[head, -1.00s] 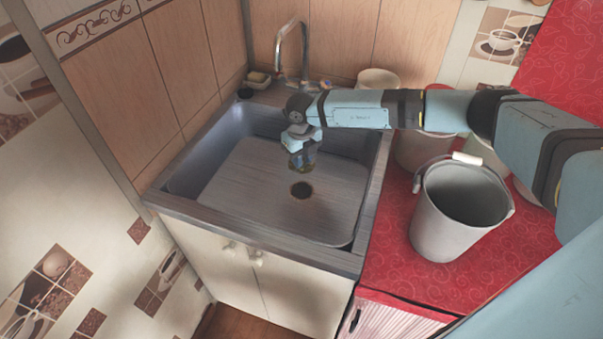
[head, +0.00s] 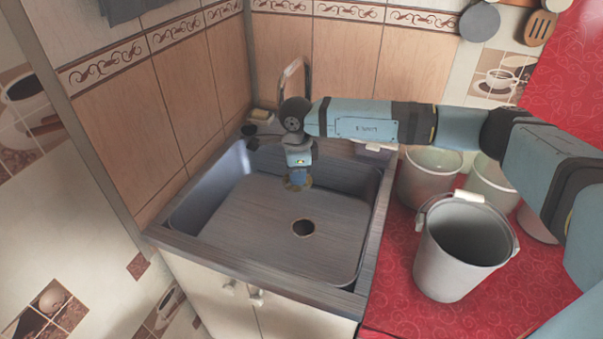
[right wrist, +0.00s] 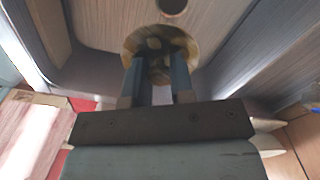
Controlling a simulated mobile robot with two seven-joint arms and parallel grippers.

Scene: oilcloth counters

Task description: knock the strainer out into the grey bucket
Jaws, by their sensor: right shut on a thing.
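My right gripper (head: 299,174) is over the sink basin, pointing down. It is shut on the strainer (head: 298,185), a small brassy round piece that is partly hidden by the fingers in the head view. In the right wrist view the strainer (right wrist: 133,42) sits between the fingertips (right wrist: 158,75), with dark and pale patches inside its rim. The grey bucket (head: 455,268) stands upright on the red counter to the right of the sink, its handle with a white grip resting at the rear rim. My left gripper is not in view.
The sink (head: 260,225) has an open round drain hole (head: 303,228) below the strainer. A faucet (head: 292,75) rises behind it. Paler buckets (head: 428,180) stand behind the grey bucket, under my right arm. The red counter (head: 395,290) is bare left of the grey bucket.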

